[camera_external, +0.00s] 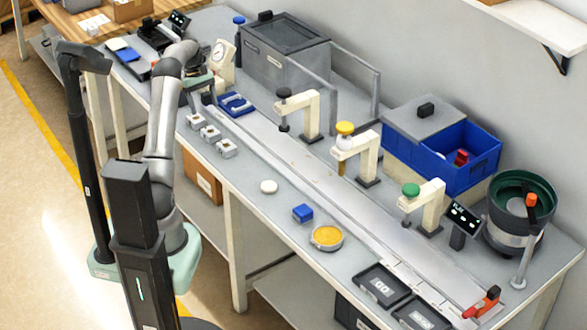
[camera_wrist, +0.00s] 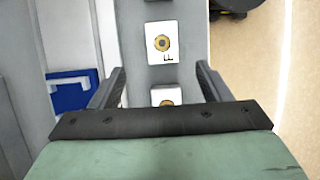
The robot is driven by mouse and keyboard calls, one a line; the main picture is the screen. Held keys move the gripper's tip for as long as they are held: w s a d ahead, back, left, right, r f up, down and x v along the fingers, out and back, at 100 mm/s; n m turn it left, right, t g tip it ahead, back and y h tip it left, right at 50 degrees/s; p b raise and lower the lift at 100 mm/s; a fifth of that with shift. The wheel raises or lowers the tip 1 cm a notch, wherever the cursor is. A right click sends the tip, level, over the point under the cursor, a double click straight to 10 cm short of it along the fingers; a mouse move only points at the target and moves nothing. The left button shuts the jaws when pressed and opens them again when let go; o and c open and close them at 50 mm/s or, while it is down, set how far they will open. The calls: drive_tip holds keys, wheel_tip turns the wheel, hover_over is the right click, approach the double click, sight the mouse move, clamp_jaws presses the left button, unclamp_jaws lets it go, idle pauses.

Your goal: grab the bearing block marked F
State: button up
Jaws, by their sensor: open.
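The bearing block marked F (camera_wrist: 162,43) is a white block with a brass-coloured ring and a black F. In the wrist view it lies ahead of my gripper (camera_wrist: 160,74), whose fingers are spread and empty. A second block (camera_wrist: 167,92) shows between the fingers, partly hidden by the gripper body. A third block (camera_wrist: 158,1) is cut off at the top edge. In the external view several blocks stand in a row on the bench; the middle one (camera_external: 210,133) appears to be F, its letter unreadable there. My gripper is above and behind the row, its fingers unclear there.
A blue tray (camera_external: 236,103) lies beside the row; it also shows at left in the wrist view (camera_wrist: 70,92). A rail (camera_external: 300,165) runs along the bench, with cream stations (camera_external: 300,112) beyond it.

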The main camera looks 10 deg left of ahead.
hover_over(210, 131)
drive_tip(key=w+a, duration=0.2)
drive_tip(key=f, duration=0.4)
drive_tip(key=shift+w+d+f, duration=0.1)
drive_tip(key=shift+d, duration=0.1)
drive_tip(key=shift+s+p+x, duration=0.2)
drive_tip(key=shift+p+x, duration=0.25)
drive_tip(key=shift+x, duration=2.2)
drive_tip(key=c, duration=1.2)
